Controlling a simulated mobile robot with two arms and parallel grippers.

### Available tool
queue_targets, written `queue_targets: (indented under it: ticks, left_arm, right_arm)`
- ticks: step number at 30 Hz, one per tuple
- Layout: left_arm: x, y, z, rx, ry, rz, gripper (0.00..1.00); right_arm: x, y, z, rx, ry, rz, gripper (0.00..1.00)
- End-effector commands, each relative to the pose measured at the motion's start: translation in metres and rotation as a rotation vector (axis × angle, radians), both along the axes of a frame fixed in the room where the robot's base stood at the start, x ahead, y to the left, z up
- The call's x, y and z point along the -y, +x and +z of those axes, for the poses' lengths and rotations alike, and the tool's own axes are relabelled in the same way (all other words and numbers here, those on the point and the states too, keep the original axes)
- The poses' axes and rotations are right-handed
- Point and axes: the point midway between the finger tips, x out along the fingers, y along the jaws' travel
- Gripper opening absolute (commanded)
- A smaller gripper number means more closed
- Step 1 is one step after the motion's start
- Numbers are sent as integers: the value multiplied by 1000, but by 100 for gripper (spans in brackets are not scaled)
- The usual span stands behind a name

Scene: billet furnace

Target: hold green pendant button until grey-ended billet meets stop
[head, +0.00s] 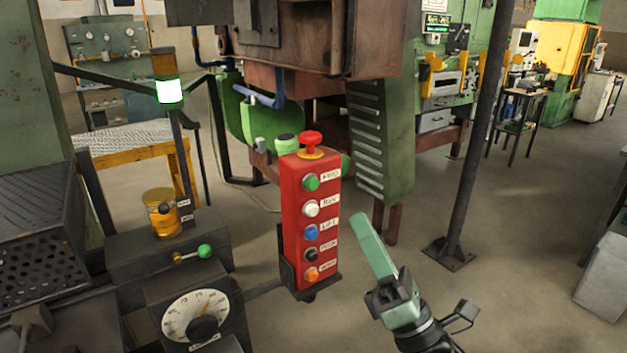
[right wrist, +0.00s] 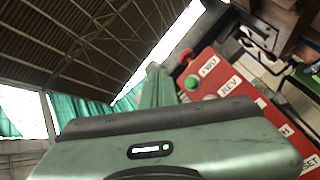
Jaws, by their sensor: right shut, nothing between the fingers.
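The red pendant (head: 311,220) hangs upright in the middle of the head view, a red mushroom knob on top. Its green button (head: 311,182) is the uppermost on the front face, above white, blue, black and orange ones. My right gripper (head: 362,222) is shut and empty, right of the pendant and apart from it, fingers pointing up and left. In the right wrist view its fingers (right wrist: 154,75) rise beside the tilted pendant (right wrist: 240,95); the green button (right wrist: 192,82), labelled FWD, shows just right of them. No grey-ended billet or stop can be made out. My left gripper is not in view.
A lit green lamp (head: 170,92) stands at the left. A dial box (head: 197,315) and green-knobbed lever (head: 204,251) are left of the pendant. A dark post (head: 470,150) rises behind my right gripper.

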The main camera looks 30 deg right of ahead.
Motion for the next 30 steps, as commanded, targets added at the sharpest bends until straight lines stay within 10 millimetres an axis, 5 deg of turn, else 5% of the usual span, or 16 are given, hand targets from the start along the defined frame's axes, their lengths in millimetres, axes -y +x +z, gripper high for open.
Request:
queue_targets:
  ticks: [17,30]
  left_arm:
    - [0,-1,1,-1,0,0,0]
    - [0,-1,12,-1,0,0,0]
  right_arm:
    - [-4,-4,12,32,-34,-16,0]
    - [-8,51,13,33,-34,-15,0]
